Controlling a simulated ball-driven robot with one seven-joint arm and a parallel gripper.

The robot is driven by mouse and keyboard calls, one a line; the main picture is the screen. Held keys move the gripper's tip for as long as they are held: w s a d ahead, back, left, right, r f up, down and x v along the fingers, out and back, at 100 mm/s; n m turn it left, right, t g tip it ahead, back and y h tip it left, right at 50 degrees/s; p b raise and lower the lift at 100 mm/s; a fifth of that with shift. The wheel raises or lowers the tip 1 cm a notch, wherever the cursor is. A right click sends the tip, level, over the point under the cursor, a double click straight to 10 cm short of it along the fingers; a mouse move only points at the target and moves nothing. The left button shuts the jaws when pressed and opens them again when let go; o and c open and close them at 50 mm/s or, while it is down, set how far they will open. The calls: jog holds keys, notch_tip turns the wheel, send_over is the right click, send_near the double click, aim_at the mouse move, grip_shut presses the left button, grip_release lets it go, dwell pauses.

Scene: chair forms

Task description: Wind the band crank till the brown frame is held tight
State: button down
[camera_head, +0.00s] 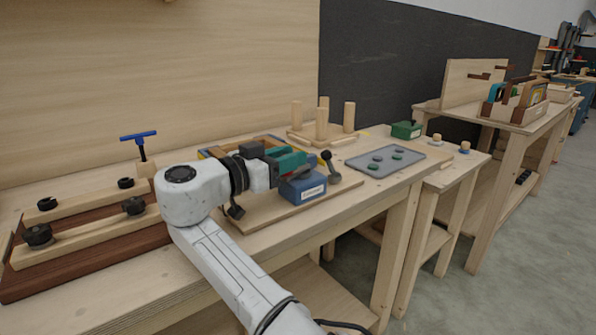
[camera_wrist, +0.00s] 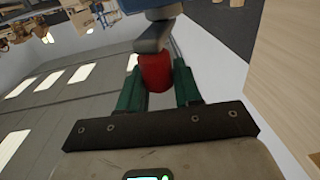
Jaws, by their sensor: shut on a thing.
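My gripper (camera_head: 294,162) has its green fingers at the blue box (camera_head: 303,188) with a white label, on a light board on the bench. In the wrist view, my gripper (camera_wrist: 160,88) is shut on a red crank handle (camera_wrist: 156,72), one finger on each side. A grey crank arm (camera_wrist: 152,38) joins the handle to a blue body (camera_wrist: 145,5) at the top edge. The red handle is hidden in the head view. I cannot clearly pick out the brown frame or the band.
A dark brown base (camera_head: 95,268) with pale bars and black knobs lies at left, a blue T-handle (camera_head: 138,136) behind it. Pegs (camera_head: 321,123) stand on a board behind. A grey tray (camera_head: 392,151) with green discs lies to the right.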

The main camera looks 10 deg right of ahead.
jog(key=shift+s+d+f, duration=0.15)
jog(key=shift+d, duration=0.05)
dwell(0.3)
jog(key=c, duration=0.9)
grip_release()
jog(key=shift+o, duration=0.2)
jog(key=shift+s+a, duration=0.1)
jog(key=shift+s+a, duration=0.1)
jog(key=shift+a, duration=0.15)
jog(key=v, duration=1)
jog(key=shift+c, duration=0.2)
